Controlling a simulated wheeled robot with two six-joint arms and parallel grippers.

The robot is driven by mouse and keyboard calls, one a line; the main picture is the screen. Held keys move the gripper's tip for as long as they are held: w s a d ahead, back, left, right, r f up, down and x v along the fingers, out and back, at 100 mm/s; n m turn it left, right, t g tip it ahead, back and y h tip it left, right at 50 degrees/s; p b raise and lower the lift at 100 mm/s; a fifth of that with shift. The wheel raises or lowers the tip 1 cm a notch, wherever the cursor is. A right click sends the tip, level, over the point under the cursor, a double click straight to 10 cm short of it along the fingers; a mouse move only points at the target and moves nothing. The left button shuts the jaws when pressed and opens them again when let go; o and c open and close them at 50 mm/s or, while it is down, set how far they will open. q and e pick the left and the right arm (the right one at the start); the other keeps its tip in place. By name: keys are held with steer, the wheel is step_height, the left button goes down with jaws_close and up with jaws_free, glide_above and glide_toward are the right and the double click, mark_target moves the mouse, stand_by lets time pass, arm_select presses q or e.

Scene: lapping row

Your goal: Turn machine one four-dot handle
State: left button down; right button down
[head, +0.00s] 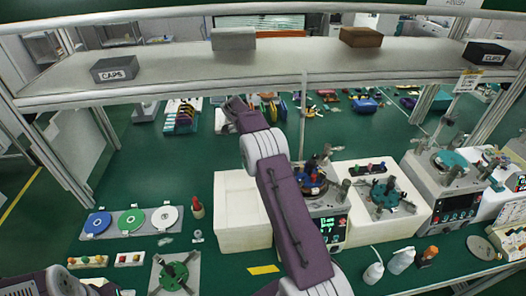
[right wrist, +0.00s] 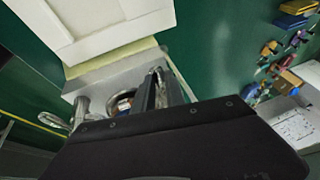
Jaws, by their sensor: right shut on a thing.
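Machine one, going by its place at the left of the row (head: 325,228), has a lit green display and a round top with blue and orange parts. My right arm crosses in front of its left side in the head view and hides part of it. In the right wrist view, my right gripper (right wrist: 156,92) is at a grey machine body (right wrist: 105,78), its dark jaws shut on a slim handle that is mostly hidden. A ringed part (right wrist: 122,103) shows beside the jaws. No dots can be made out on the handle. My left arm shows at the lower left, its gripper out of view.
A white box (head: 235,225) stands left of the machine, and more machines (head: 450,185) stand to the right. Coloured discs (head: 130,221) lie at the left. A shelf (head: 180,75) spans above.

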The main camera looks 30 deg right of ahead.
steer(key=c, duration=1.5)
jaws_free()
steer(key=shift+o, duration=0.6)
steer(key=shift+d, duration=0.1)
steer(key=v, duration=0.9)
